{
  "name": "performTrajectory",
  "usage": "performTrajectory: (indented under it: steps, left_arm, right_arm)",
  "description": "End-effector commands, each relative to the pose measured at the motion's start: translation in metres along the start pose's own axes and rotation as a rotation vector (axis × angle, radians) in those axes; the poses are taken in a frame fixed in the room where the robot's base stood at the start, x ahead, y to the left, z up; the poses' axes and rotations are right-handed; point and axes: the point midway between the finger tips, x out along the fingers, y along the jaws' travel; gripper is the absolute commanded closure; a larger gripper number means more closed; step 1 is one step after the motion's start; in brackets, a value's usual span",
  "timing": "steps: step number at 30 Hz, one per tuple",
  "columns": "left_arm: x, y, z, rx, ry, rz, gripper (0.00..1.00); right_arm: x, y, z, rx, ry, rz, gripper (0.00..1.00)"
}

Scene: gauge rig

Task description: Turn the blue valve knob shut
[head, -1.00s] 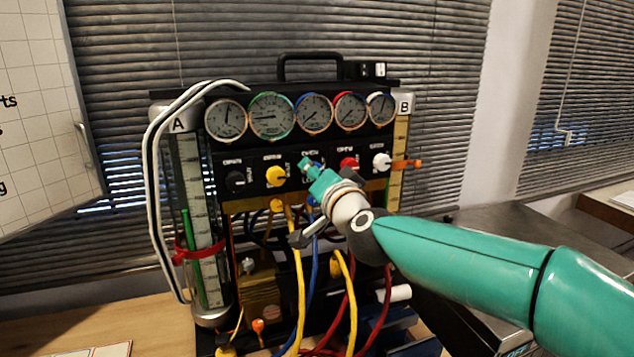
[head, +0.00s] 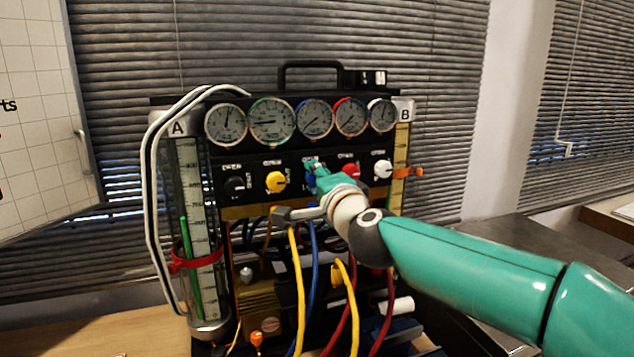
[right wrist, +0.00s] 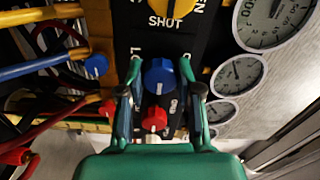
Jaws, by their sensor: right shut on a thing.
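The blue valve knob (right wrist: 160,76) sits between the two fingers of my right gripper (right wrist: 160,72) in the right wrist view. The fingers are shut on its sides. In the head view my right gripper (head: 316,172) reaches the black panel from the right, and only a bit of the blue knob (head: 310,181) shows beside it. The knob is in the panel's row, between the yellow knob (head: 276,181) and the red knob (head: 350,171). The exact angle of the blue knob's pointer is hard to read. My left gripper is in neither view.
A white knob (head: 382,169) and a black knob (head: 235,185) end the row. Round gauges (head: 314,119) stand above. Yellow hoses (head: 299,290), with blue and red ones, hang below. A clear tube column (head: 190,230) stands at the left.

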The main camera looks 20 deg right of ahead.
Motion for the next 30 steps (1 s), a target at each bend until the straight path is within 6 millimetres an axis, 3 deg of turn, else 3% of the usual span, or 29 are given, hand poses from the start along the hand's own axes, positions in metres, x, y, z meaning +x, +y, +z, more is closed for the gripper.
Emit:
performTrajectory:
  steps: [12, 13, 17, 30]
  left_arm:
    - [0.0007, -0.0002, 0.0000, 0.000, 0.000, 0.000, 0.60]
    - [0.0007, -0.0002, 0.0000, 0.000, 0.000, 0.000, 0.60]
    - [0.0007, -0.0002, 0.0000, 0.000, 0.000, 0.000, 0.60]
    - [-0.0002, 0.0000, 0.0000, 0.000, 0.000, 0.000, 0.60]
  right_arm:
    - [0.0007, 0.0057, -0.0003, 0.012, 0.001, 0.010, 1.00]
    - [0.0007, 0.0058, -0.0002, 0.012, 0.001, 0.010, 0.60]
    - [0.0006, 0.0049, -0.0002, 0.011, 0.001, 0.009, 0.40]
    - [-0.0075, 0.0008, -0.0005, 0.008, 0.000, 0.002, 0.40]
